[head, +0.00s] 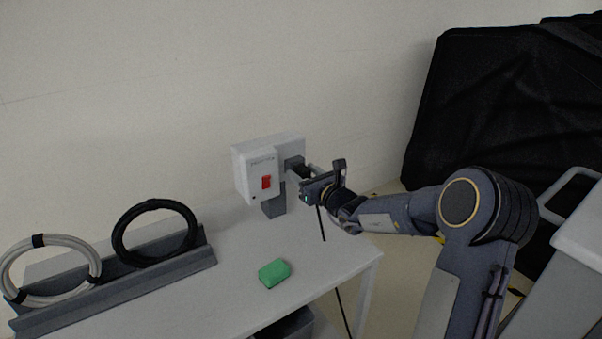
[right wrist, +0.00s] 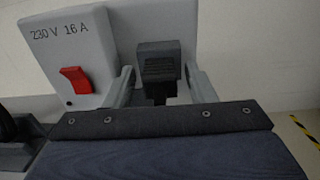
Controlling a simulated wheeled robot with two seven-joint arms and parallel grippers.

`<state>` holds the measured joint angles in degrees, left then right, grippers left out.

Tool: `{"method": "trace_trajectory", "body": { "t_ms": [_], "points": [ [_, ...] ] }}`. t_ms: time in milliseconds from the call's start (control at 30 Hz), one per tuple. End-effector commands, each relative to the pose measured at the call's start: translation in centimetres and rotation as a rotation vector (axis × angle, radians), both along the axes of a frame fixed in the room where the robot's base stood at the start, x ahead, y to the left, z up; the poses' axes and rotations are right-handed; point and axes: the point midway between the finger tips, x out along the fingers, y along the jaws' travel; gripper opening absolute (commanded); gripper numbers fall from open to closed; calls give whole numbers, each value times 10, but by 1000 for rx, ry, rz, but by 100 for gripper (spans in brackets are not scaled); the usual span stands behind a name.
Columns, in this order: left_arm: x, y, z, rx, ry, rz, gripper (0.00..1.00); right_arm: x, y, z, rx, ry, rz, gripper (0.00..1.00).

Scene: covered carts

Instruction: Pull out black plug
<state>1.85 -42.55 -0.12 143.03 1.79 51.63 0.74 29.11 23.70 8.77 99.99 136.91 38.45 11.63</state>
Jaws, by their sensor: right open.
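The black plug (right wrist: 159,64) sits in the grey socket box (right wrist: 75,55), to the right of the red switch (right wrist: 77,80). In the head view the plug (head: 298,168) is partly hidden by my right gripper (head: 305,171). My right gripper (right wrist: 162,84) is open, with one finger on each side of the plug and visible gaps between them in the right wrist view. The socket box (head: 256,172) stands on a grey post at the table's back. A black cable (head: 321,224) hangs down below the gripper. My left gripper is not in view.
A white table (head: 225,270) carries a green block (head: 274,272) near its front edge. A grey rack (head: 120,287) at left holds a black cable coil (head: 155,261) and a white one (head: 50,297). A black covered cart (head: 500,110) stands at the right.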

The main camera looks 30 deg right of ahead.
Motion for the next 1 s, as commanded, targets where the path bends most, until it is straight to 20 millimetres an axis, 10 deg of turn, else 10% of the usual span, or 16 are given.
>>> {"method": "trace_trajectory", "body": {
  "t_ms": [167,533,1000],
  "points": [
    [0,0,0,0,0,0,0,0,0,1,0,0,0,49],
    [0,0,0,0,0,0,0,0,0,0,0,0,0,0],
    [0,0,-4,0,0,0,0,-12,-1,0,0,0,-1,0]
  ]
}}
